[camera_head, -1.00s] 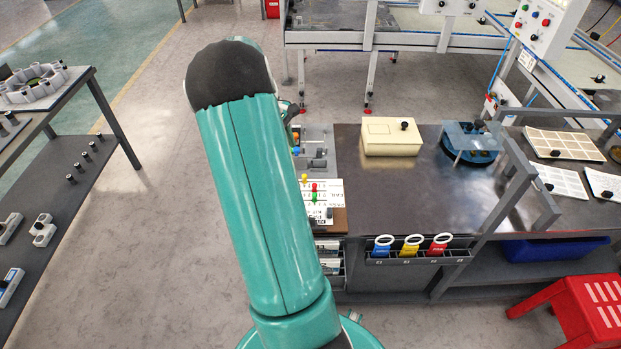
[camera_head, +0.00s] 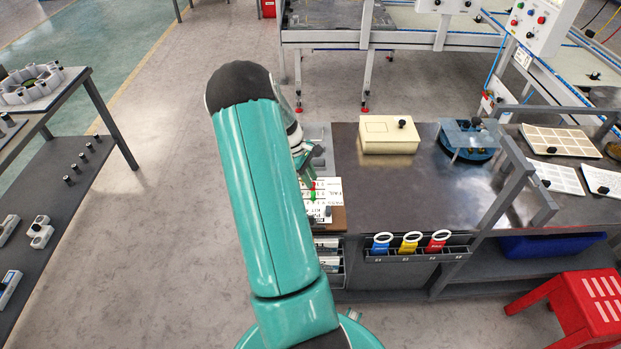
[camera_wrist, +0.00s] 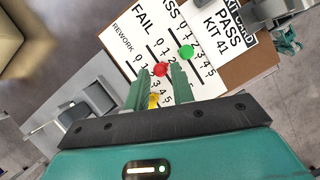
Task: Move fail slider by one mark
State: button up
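The white slider board (camera_head: 329,187) lies on the left end of the dark table, with columns lettered REWORK, FAIL and PASS in the wrist view (camera_wrist: 122,47). The red knob of the fail slider (camera_wrist: 160,69) shows between the tips of my gripper (camera_wrist: 160,72). My gripper is open, with one finger on each side of the red knob; I cannot tell whether either touches it. The green knob (camera_wrist: 186,51) is on the PASS column, beyond the right finger. In the head view my arm covers part of the board.
A grey fixture (camera_wrist: 85,105) stands close beside the board. A cream box (camera_head: 390,135) and a blue round device (camera_head: 468,139) stand farther right on the table. The table middle is clear.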

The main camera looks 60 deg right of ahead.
jog(key=shift+s+f, duration=0.2)
jog(key=shift+f, duration=0.15)
grip_shut()
jog(key=shift+s+d, duration=0.4)
jog(key=shift+s, duration=0.35)
jog(key=shift+w, duration=0.1)
grip_release()
